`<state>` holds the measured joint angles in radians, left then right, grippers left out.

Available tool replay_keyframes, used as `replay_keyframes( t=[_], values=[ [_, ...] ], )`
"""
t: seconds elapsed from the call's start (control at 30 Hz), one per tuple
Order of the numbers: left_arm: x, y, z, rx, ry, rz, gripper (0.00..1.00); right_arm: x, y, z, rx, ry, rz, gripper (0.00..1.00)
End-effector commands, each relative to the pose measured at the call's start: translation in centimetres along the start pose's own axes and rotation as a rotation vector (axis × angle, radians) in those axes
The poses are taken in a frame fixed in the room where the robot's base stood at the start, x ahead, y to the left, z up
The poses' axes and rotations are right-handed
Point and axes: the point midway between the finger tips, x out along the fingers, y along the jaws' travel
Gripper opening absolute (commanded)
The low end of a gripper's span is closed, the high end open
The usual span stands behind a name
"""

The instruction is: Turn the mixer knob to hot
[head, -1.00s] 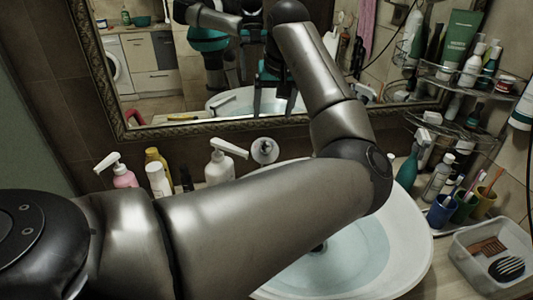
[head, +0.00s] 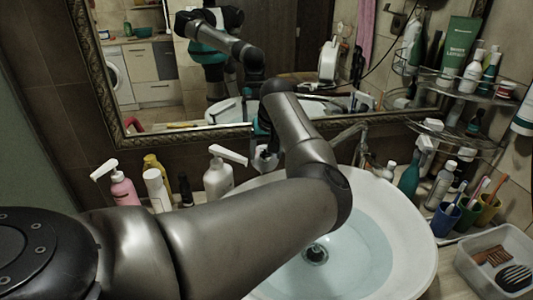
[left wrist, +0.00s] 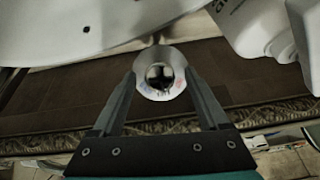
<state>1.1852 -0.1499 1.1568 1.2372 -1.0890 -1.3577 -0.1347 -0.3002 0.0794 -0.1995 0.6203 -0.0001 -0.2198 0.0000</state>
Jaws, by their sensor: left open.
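The round metal mixer knob (left wrist: 160,72) shows in the left wrist view, a pale disc with a dark shiny centre and small red and blue marks on its rim. My left gripper (left wrist: 160,78) is open, with one finger on each side of the knob. Whether the fingers touch it I cannot tell. In the head view the knob (head: 265,158) is on the wall behind the basin, partly covered by my left gripper (head: 262,135). My left forearm hides part of the basin (head: 415,235). My right gripper is not in view.
A white pump bottle (head: 219,178) stands close to the left of the knob, with a pink one (head: 124,190) farther left. The metal spout (head: 348,138) is to the right. The framed mirror (head: 290,60) is above. Toiletries and cups (head: 466,215) crowd the right.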

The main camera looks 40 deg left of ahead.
Motion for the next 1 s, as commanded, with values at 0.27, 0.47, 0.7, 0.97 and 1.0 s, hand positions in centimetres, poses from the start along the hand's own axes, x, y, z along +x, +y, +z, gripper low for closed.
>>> replay_keyframes(
  t=[0.27, 0.47, 0.7, 0.97, 1.0],
  values=[
    [0.12, 0.0, 0.0, 0.0, 0.0, 0.0, 0.78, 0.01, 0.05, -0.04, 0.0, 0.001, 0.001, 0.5],
    [0.09, 0.01, -0.01, 0.0, 0.0, 0.0, 0.55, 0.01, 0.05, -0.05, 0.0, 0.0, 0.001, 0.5],
    [0.08, 0.01, -0.01, 0.0, 0.0, 0.0, 0.28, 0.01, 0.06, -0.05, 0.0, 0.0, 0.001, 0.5],
    [0.06, 0.01, -0.01, 0.0, 0.0, 0.0, 0.0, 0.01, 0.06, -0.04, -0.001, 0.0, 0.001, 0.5],
    [0.06, 0.01, -0.02, 0.0, 0.0, 0.0, 0.0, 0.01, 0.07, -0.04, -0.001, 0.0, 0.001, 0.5]
  ],
)
